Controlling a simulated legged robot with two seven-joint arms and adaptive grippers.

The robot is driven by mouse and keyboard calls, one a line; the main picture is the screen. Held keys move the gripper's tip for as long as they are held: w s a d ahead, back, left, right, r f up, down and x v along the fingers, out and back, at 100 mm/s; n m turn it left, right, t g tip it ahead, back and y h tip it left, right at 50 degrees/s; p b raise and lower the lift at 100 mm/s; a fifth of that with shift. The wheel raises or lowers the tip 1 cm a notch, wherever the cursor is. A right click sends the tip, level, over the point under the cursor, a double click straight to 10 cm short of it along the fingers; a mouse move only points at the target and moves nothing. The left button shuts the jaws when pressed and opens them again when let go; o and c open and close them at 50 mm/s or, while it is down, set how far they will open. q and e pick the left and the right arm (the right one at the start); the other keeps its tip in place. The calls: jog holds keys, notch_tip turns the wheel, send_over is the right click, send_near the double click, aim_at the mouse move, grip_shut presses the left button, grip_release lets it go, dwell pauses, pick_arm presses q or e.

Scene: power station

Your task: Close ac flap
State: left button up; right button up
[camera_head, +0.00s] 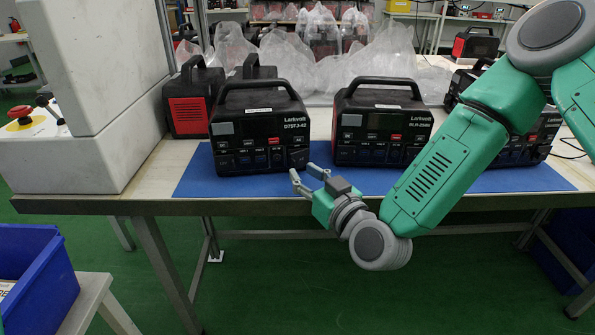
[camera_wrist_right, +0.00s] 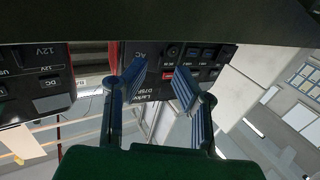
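A black power station (camera_head: 258,128) labelled D75FJ-42 stands upright on the blue mat (camera_head: 470,182). Its front panel also shows upside down in the right wrist view (camera_wrist_right: 160,60). A dark cover marked AC (camera_wrist_right: 142,52) is on that panel; I cannot tell whether it is fully shut. My right gripper (camera_head: 306,176) is in front of the station's lower right corner, near the table's front edge. In the right wrist view its two fingers (camera_wrist_right: 160,78) are apart with nothing held between them. Contact with the station cannot be made out. My left gripper is out of view.
A second power station (camera_head: 382,125) stands just to the right, and another (camera_head: 520,140) stands partly behind my right arm. A red and black unit (camera_head: 190,102) and plastic bags (camera_head: 370,60) are behind. A grey block (camera_head: 75,160) bounds the left side.

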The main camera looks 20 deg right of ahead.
aim_at(288, 156)
jog(key=shift+x, duration=1.4)
grip_shut()
jog(key=m+h, duration=0.1)
jog(key=h, duration=0.1)
jog(key=w+a+m+h+p, duration=0.1)
jog(key=shift+r+t+h, duration=0.15)
jog(key=shift+t+h, duration=0.15)
jog(key=shift+h, duration=0.1)
jog(key=shift+w+a+m+h+p, duration=0.15)
jog(key=shift+m+h+p, duration=0.2)
jog(key=shift+m+h, duration=0.2)
jog(key=shift+w+m+h+p, duration=0.15)
jog(key=shift+m+h+p, duration=0.15)
jog(key=shift+m+h, duration=0.25)
jog(key=shift+w+m+h, duration=0.1)
jog(key=shift+m+h, duration=0.2)
jog(key=shift+h, duration=0.5)
